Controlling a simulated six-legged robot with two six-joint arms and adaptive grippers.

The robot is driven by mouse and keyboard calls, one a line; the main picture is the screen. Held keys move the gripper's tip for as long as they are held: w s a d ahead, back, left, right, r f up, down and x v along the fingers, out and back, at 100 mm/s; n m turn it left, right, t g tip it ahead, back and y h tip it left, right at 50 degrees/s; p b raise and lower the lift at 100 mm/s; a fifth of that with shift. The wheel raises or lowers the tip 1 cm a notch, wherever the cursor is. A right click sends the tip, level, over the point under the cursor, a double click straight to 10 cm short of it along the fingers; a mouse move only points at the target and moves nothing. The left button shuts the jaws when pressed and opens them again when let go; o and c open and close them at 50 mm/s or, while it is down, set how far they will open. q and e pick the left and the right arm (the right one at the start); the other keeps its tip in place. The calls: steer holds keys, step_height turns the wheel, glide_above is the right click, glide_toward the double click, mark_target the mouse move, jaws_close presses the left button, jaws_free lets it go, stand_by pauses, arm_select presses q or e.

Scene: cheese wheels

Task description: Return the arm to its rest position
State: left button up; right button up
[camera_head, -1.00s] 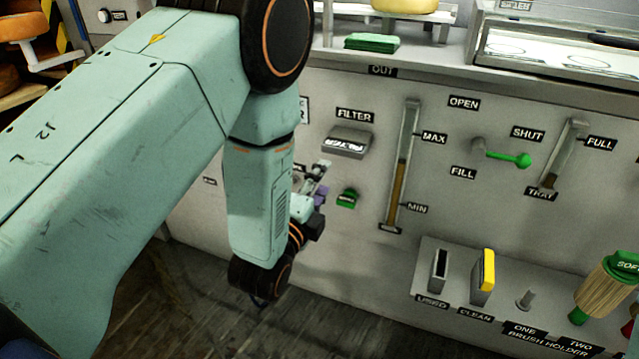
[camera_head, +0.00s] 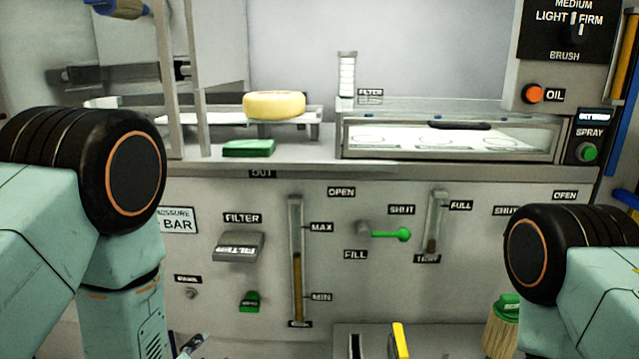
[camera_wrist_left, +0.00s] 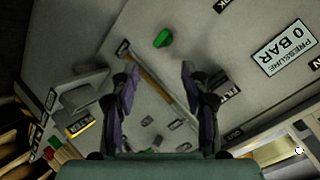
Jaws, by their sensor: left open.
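My left arm (camera_head: 119,258) comes in at the left, its forearm hanging down in front of the grey panel (camera_head: 390,280). Only a tip of my left gripper (camera_head: 192,346) shows at the bottom edge, below and left of the green drain knob (camera_head: 249,302). In the left wrist view my left gripper (camera_wrist_left: 159,92) has its two fingers spread with nothing between them; the panel lies beyond, with the green knob (camera_wrist_left: 162,38) past the fingertips. My right arm (camera_head: 590,290) shows at the right edge; its gripper is out of view.
A yellow cheese wheel (camera_head: 274,105) sits on a rack above the ledge, near a green pad (camera_head: 249,148). A glass-fronted case (camera_head: 450,135) stands to its right. The filter handle (camera_head: 240,246) and green fill lever (camera_head: 390,234) stick out. A brush (camera_head: 503,325) stands low right.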

arm_select(q)
steer(key=s+a+f+n+g+p, duration=0.2)
steer(key=s+f+n+g, duration=0.55)
steer(key=s, duration=0.65)
steer(key=s+f+n+g+p, duration=0.1)
steer(key=s+n+g+p, duration=0.2)
steer(key=s, duration=1.5)
steer(key=shift+s+a+f+g+p, duration=0.15)
steer(key=shift+f+g+p, duration=0.35)
steer(key=shift+g, duration=0.65)
steer(key=shift+r, duration=0.15)
steer(key=shift+c, duration=0.3)
